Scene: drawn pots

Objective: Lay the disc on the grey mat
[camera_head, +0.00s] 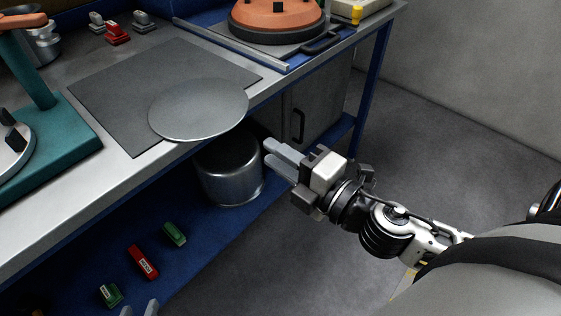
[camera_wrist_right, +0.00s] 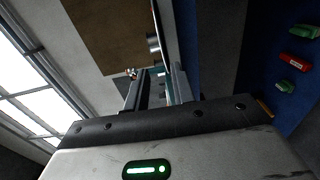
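The flat grey disc (camera_head: 198,110) lies in the head view partly over the grey mat (camera_head: 125,85), with its near right edge reaching past the workbench's front edge. My right gripper (camera_head: 273,156) is in front of the bench, to the right of the disc and apart from it. Its two fingers are apart with nothing between them; they also show in the right wrist view (camera_wrist_right: 160,90). My left gripper (camera_head: 139,308) shows only its two fingertips at the bottom edge of the head view. They are apart, and nothing shows between them.
A teal stand (camera_head: 50,140) is left of the mat, and an orange round object (camera_head: 277,20) is behind it. A metal pot (camera_head: 229,170) stands on the blue lower shelf (camera_head: 200,265), with small red and green blocks (camera_head: 142,262).

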